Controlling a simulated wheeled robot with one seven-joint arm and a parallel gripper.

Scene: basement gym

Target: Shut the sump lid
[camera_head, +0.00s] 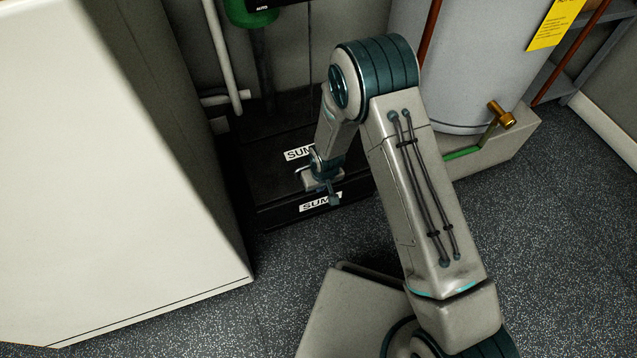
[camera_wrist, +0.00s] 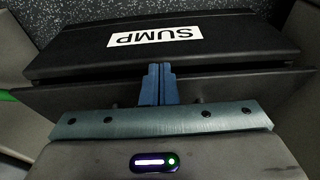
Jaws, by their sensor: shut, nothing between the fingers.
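The black sump box (camera_head: 275,215) stands low on the floor, with a white SUMP label on its front. Its black lid (camera_head: 262,178) carries another SUMP label, partly hidden by my arm. From this angle I cannot tell how far open the lid is. My gripper (camera_head: 334,200) is shut and empty, in front of the sump near the right end of the front label. In the wrist view my gripper's blue fingers (camera_wrist: 158,70) are together, overlapping a dark edge below an upside-down SUMP label on the sump (camera_wrist: 75,55). I cannot tell whether they touch it.
A tall white cabinet (camera_head: 100,180) stands close on the left. A grey tank (camera_head: 455,60) on a plinth (camera_head: 500,150) with a brass valve (camera_head: 501,115) stands at right. Pipes (camera_head: 222,55) rise behind the sump. Speckled floor (camera_head: 560,240) is clear at right.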

